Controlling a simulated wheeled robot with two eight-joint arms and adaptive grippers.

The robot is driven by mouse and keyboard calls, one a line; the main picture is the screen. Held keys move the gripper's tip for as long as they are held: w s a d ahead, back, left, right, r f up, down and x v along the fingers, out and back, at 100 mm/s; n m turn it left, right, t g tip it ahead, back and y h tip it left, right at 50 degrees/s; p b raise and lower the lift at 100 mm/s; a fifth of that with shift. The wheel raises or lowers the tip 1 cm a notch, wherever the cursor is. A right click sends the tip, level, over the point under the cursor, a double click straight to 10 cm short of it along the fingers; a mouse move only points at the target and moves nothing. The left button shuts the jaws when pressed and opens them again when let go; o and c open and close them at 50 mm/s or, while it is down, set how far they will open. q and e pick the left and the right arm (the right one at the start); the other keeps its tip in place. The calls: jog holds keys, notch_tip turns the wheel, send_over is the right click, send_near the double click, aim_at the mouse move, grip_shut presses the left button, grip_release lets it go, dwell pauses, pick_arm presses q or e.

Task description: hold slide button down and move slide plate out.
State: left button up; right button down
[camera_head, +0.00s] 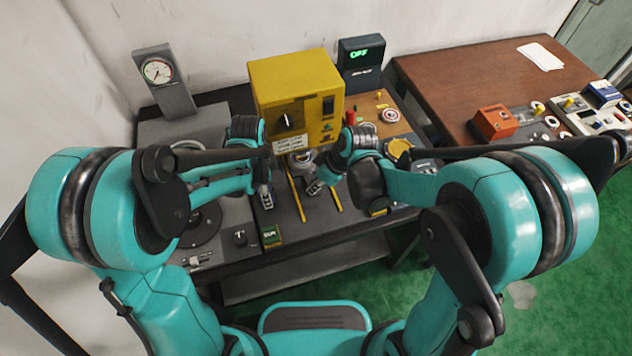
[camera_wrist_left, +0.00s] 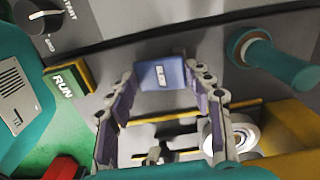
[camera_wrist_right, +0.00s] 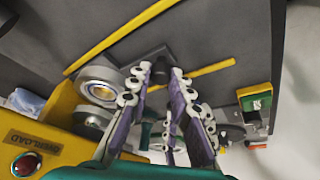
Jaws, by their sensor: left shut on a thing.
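My left gripper (camera_head: 265,198) points down at the left of the machine top. In the left wrist view its fingers (camera_wrist_left: 162,78) are shut on a small blue labelled block (camera_wrist_left: 160,75), which I take as the slide button. The head view hides this block. My right gripper (camera_head: 316,187) is low between two yellow strips. In the right wrist view its fingertips (camera_wrist_right: 160,72) are close together on either side of a dark knob (camera_wrist_right: 157,57); I cannot tell if they touch it. The dark slide plate (camera_wrist_right: 185,65) appears to lie between the strips, partly covered by my grippers.
A yellow box (camera_head: 285,85) with a dial and switch stands behind. A brown table (camera_head: 470,70) holds parts at right.

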jog(key=shift+s, duration=0.15)
jog(key=s+d, duration=0.4)
jog(key=s, duration=1)
jog(key=shift+s+d, duration=0.1)
jog(key=c, duration=1.4)
grip_release()
jog(key=shift+r, duration=0.1)
jog(key=v, duration=1.2)
jog(key=shift+d, duration=0.1)
